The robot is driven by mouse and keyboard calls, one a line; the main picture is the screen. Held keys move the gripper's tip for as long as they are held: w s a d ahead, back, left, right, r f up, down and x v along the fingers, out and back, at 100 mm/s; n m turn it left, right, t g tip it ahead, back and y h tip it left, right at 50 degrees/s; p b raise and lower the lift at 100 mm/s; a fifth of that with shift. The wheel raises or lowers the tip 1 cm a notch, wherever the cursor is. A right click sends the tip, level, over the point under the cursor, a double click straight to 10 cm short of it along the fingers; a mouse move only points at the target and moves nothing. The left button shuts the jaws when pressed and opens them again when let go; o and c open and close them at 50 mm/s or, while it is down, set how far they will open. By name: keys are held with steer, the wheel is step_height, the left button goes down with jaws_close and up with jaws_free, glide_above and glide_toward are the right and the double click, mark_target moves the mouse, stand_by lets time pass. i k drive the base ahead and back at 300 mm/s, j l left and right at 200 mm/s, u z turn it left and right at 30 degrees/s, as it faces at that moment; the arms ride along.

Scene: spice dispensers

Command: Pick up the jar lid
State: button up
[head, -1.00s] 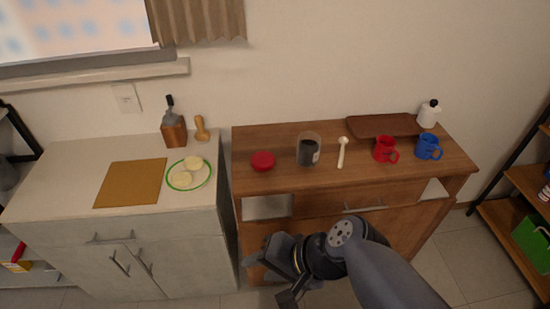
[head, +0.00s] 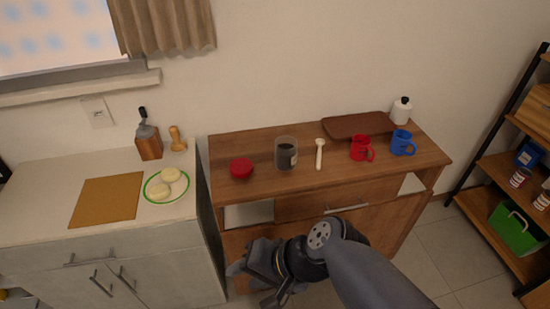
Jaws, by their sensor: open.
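The jar lid (head: 242,168) is a round red disc lying on the left end of the wooden cabinet top. A clear jar (head: 286,153) with dark contents and a pale label stands just right of it, with no lid on it. My gripper (head: 256,284) is in front of the cabinet, below its top and nearer to me than the lid. It is open and apart from the lid. Its fingertips are dark and hard to make out.
Right of the jar are a white spoon (head: 319,153), a red mug (head: 361,148), a blue mug (head: 402,143), a brown tray (head: 345,127) and a white bottle (head: 401,110). A pale counter (head: 45,190) holds a plate (head: 151,197). The cabinet top's front left is clear.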

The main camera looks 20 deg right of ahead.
mark_target(239, 167)
steer(key=i+l+z, duration=0.1)
steer(key=i, duration=0.3)
steer(key=i+l+z, duration=0.1)
steer(key=i+l, duration=0.15)
steer(key=i, duration=0.2)
